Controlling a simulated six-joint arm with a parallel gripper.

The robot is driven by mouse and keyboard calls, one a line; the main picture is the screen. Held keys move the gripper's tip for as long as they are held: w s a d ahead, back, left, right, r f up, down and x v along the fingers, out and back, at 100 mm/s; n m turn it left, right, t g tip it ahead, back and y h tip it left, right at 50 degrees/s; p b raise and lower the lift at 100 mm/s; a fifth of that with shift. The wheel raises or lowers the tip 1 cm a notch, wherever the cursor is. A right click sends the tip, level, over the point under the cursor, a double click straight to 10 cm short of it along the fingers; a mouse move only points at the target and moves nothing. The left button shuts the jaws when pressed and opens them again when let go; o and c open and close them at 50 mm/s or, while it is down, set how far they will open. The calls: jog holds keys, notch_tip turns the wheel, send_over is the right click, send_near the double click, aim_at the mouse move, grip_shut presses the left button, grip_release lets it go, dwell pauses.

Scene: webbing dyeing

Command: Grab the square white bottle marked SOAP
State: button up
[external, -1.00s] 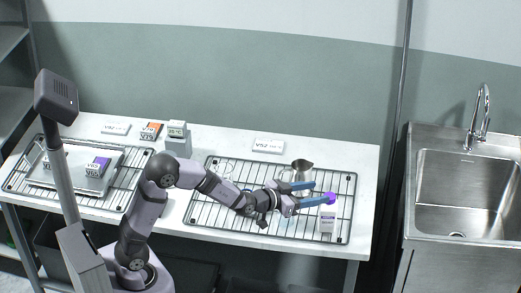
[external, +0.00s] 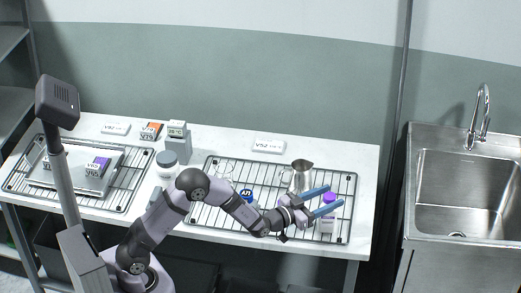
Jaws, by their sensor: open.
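A white bottle (external: 328,224) with a purple cap (external: 330,196) stands upright on the right part of the right wire rack. Its label is too small to read. My gripper (external: 330,197) is open and empty, with its blue fingers pointing right. In the picture the cap shows between the two fingers, and the nearer finger crosses in front of the bottle just below the cap. I cannot tell whether either finger touches it.
A metal pitcher (external: 302,174) stands just behind my gripper. A white V52 sign (external: 268,146) stands behind. A sink (external: 466,190) is far right.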

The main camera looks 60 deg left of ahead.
jog(key=shift+w+r+p, duration=0.1)
jog(key=shift+w+p, duration=0.2)
jog(key=shift+w, duration=0.1)
jog(key=w+p, duration=0.1)
jog(key=w, duration=0.3)
jog(key=shift+w+d+p, duration=0.1)
jog(key=shift+w+p, duration=0.1)
jog(key=shift+p, duration=0.2)
grip_shut()
